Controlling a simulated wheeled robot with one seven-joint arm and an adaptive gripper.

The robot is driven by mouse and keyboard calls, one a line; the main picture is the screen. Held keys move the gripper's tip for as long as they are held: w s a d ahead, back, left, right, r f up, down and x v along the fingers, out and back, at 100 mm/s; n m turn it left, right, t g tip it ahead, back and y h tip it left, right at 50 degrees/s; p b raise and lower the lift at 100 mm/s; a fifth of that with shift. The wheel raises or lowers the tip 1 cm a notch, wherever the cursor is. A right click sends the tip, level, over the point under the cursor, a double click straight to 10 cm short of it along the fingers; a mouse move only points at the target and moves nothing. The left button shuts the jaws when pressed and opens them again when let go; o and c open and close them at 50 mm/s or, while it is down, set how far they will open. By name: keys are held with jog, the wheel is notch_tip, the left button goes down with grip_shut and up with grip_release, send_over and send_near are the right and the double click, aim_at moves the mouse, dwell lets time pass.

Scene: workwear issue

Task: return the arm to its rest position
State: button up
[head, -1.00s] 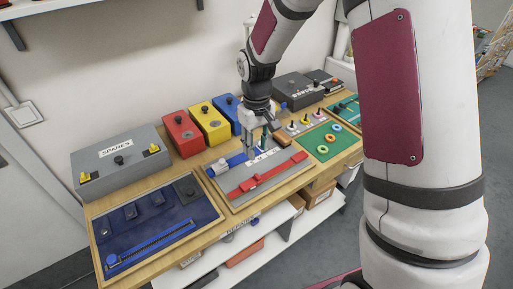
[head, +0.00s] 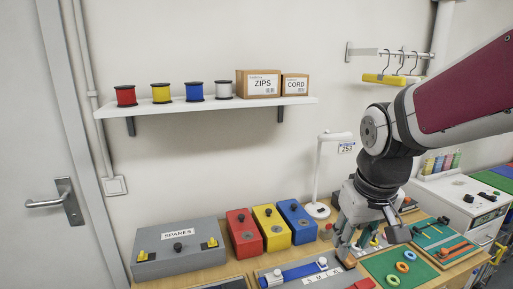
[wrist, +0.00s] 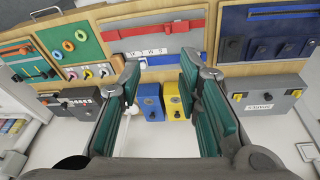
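My arm (head: 455,95) reaches in from the right in the head view, with its wrist bent down over the bench. My gripper (head: 370,240) hangs above the bench, right of the blue box. In the wrist view my gripper (wrist: 161,76) is open, its two green-padded fingers well apart with nothing between them. That view looks along the fingers at the bench, which appears upside down. I cannot tell how far the fingertips are above the bench top.
Red (head: 244,232), yellow (head: 271,226) and blue (head: 297,222) boxes and a grey SPARES case (head: 178,250) stand at the back. A white lamp (head: 318,175) is near my gripper. A wall shelf (head: 210,107) holds spools and cartons. A hanger rail (head: 385,51) is behind my arm.

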jog(key=s+r+m+t, duration=0.1)
jog(key=s+r, duration=0.2)
jog(key=s, duration=0.4)
jog(key=s+r+t, duration=0.1)
jog(key=s+r, duration=0.2)
jog(key=s, duration=0.3)
jog(key=shift+s+d+m+t, duration=0.3)
jog(key=shift+s+d+m, duration=0.05)
jog(key=shift+d+m, duration=0.05)
